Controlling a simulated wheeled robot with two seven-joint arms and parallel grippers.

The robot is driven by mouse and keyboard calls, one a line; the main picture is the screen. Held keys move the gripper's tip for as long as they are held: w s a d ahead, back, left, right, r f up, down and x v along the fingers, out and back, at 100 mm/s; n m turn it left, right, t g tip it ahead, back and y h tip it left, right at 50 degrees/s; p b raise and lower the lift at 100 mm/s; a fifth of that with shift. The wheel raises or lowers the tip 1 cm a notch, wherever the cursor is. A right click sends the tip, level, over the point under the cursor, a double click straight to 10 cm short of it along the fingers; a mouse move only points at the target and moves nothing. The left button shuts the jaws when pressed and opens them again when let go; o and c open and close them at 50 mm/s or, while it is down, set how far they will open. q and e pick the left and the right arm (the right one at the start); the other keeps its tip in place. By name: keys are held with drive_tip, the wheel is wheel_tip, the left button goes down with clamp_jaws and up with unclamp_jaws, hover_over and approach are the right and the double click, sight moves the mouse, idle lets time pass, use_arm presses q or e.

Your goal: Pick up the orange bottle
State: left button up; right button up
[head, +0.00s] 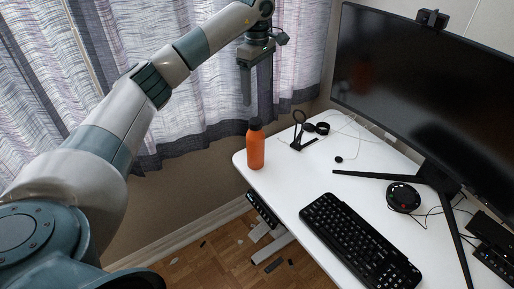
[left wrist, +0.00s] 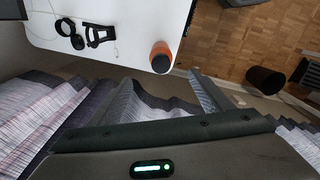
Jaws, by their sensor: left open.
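The orange bottle (head: 255,150) with a dark cap stands upright near the left corner of the white desk in the head view. In the left wrist view the bottle (left wrist: 161,56) is seen from above, cap towards the camera, by the desk edge. My left gripper (head: 254,97) hangs with its fingers pointing down, above and apart from the bottle, in front of the curtain. It is open and empty. My right gripper is in neither view.
The white desk (head: 285,185) holds a black keyboard (head: 360,242), a large monitor (head: 425,95), a round black device (head: 403,197) and a small black stand (head: 298,135) with headphones near the bottle. Curtains (head: 215,105) hang behind. Wooden floor (head: 222,255) lies left of the desk.

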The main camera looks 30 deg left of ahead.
use_arm(q)
drive_tip(key=shift+w+f, duration=0.1)
drive_tip(key=p, duration=0.2)
hover_over(257, 121)
wheel_tip(257, 121, down, 4)
drive_tip(key=shift+f, duration=0.2)
wheel_tip(257, 121, down, 7)
drive_tip(key=shift+w+r+p, duration=0.1)
drive_tip(key=shift+p, duration=1.1)
drive_tip(key=shift+f, duration=0.45)
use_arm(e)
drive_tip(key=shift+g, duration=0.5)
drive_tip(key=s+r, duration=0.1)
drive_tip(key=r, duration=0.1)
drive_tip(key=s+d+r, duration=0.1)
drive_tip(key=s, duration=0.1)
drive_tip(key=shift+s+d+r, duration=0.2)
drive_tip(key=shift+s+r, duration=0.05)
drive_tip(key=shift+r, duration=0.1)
